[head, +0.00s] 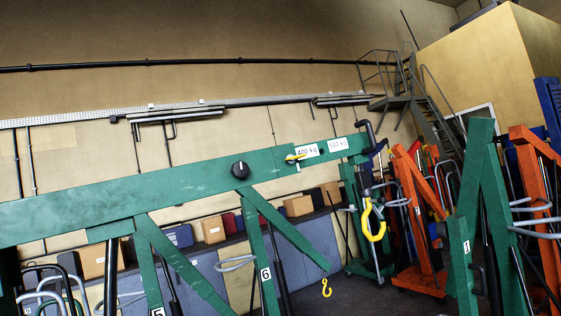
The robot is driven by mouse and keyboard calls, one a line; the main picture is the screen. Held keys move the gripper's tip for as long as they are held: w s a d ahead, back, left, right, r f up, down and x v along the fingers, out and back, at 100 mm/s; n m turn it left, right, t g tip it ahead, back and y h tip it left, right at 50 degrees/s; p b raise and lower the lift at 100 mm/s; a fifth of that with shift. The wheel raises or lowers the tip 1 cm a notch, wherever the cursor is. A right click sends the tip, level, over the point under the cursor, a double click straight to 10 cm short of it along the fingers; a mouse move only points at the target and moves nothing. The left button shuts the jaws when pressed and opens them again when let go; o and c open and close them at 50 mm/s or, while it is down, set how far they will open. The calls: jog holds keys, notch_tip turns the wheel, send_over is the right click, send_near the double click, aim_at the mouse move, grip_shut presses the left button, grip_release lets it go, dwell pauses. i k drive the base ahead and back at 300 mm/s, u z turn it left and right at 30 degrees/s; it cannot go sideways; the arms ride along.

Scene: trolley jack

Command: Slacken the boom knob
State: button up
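The boom knob (240,169) is a round black knob with a white pointer line, on the side of the green boom (110,194). The line points roughly upward. The boom runs from the left edge, rising to the right. A yellow-handled pin (294,158) sits in it right of the knob, beside white plates reading 400 kg (307,150) and 500 kg (338,144). A yellow hook (374,220) hangs below the boom's right end. My gripper is not seen in this view, and nothing covers the knob.
Green legs numbered 5 (158,312) and 6 (265,274) stand below the boom. Orange jacks (415,215) and another green frame (472,220) crowd the right. Boxes (212,229) line the back wall. The space above the boom looks clear.

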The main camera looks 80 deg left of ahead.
aim_at(240, 169)
jog(key=u, duration=0.4)
jog(key=i, duration=1.1)
jog(key=u, duration=0.95)
jog(key=i, duration=0.45)
jog(key=u, duration=0.3)
jog(key=k, duration=0.85)
jog(key=u, duration=0.2)
jog(key=i, duration=0.85)
jog(key=z, duration=0.05)
